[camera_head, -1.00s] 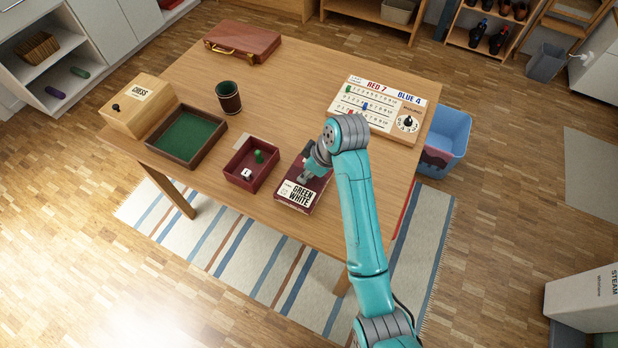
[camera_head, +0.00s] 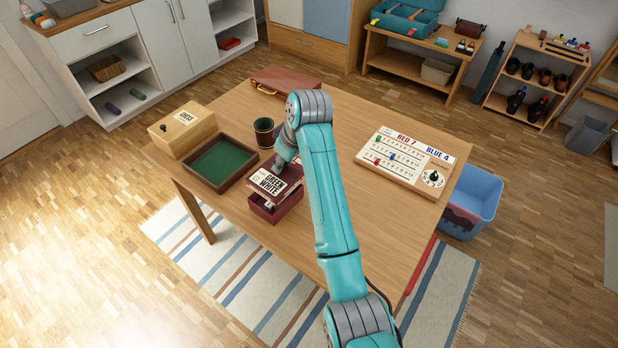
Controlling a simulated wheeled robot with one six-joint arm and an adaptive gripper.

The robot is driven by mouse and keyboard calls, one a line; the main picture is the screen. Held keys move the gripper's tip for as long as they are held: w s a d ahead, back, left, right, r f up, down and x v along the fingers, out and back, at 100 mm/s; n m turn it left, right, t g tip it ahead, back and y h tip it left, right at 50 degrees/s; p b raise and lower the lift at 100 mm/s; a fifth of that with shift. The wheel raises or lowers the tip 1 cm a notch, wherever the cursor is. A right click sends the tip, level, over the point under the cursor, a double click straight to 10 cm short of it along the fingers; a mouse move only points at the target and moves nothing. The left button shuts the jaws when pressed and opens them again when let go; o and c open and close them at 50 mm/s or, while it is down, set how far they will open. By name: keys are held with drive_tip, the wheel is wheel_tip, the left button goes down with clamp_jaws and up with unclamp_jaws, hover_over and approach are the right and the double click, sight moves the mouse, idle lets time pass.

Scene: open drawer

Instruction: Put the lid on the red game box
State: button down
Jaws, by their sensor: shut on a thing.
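The red game box (camera_head: 277,217) stands on the table, open at its front part, with a small whitish piece showing inside.
A green-lined tray (camera_head: 253,178) is close to the left of the box, with a dark cup (camera_head: 264,140) behind. A wooden chess box (camera_head: 204,128) stands at left, a brown case (camera_head: 257,84) at the back, a scoreboard (camera_head: 392,181) at right. The table's front right is clear.

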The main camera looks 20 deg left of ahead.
sight(284, 172)
drive_tip(key=shift+w+a+r, duration=0.15)
drive_tip(key=shift+a, duration=0.8)
wheel_tip(284, 172, down, 6)
drive_tip(key=shift+f, duration=1.7)
idle(2.1)
drive_tip(key=c, duration=0.8)
unclamp_jaws()
drive_tip(key=shift+r, duration=0.1)
drive_tip(key=v, duration=1.1)
drive_tip(key=shift+d+r, duration=0.1)
drive_tip(key=shift+r, duration=0.3)
